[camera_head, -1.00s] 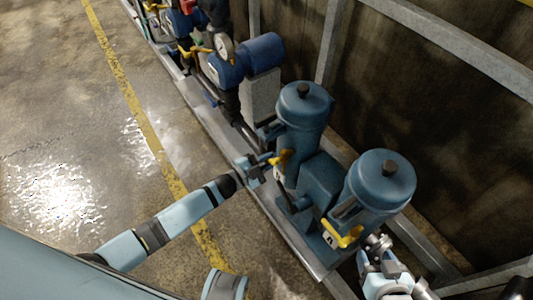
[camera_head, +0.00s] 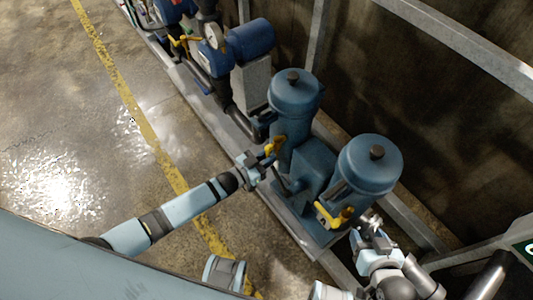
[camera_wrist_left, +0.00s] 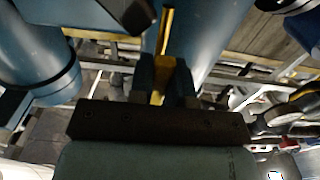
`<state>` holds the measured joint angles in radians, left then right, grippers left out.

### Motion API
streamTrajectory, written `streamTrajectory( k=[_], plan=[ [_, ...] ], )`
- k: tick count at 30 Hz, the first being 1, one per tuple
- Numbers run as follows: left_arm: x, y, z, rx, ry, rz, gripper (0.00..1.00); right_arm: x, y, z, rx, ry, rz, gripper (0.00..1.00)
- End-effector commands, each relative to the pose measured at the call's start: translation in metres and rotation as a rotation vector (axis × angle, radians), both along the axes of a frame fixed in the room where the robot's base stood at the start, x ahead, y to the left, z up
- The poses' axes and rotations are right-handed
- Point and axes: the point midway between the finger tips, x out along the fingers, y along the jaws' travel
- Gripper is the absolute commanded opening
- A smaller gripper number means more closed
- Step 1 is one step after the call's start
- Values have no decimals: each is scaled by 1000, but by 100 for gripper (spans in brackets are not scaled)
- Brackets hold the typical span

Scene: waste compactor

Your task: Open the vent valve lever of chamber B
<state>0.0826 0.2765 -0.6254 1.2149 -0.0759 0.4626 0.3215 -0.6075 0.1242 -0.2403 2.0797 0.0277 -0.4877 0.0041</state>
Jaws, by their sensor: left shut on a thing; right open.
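Two blue cylindrical chambers stand side by side, the left one (camera_head: 296,98) and the right one (camera_head: 369,166); I cannot read which is chamber B. Each has a yellow lever on its front, the left lever (camera_head: 277,145) and the right lever (camera_head: 332,217). My left gripper (camera_head: 264,158) is shut on the left lever. In the left wrist view, the yellow lever (camera_wrist_left: 164,58) stands between the two dark fingers of my left gripper (camera_wrist_left: 163,82). My right gripper (camera_head: 369,224) is open and empty, beside the right chamber's lower side.
A blue motor (camera_head: 250,40) with a pressure gauge (camera_head: 214,36) and piping stands further back on the same base rail. Grey metal frame posts (camera_head: 316,40) and a dark wall lie behind the chambers. The wet floor (camera_head: 60,130) with a yellow line is clear on the left.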

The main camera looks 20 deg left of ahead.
Motion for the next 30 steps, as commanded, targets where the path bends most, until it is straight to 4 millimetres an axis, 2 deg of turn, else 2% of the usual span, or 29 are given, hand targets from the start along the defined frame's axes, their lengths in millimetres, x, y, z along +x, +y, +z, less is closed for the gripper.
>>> streamTrajectory(
  k=[17, 18, 21, 30],
  plan=[
    [-2, -1, -1, -28, 24, 0, 0, 1, 0, 4, 3, -5, -2, 58],
    [-2, -1, -1, -28, 24, 0, 20, 1, 0, 4, 3, -5, -2, 58],
    [-2, -1, -1, -28, 24, 0, 43, 1, 0, 5, 3, -6, -1, 58],
    [-2, -1, 0, -27, 22, 0, 44, 1, 0, 5, 2, -6, -1, 58]
  ],
)
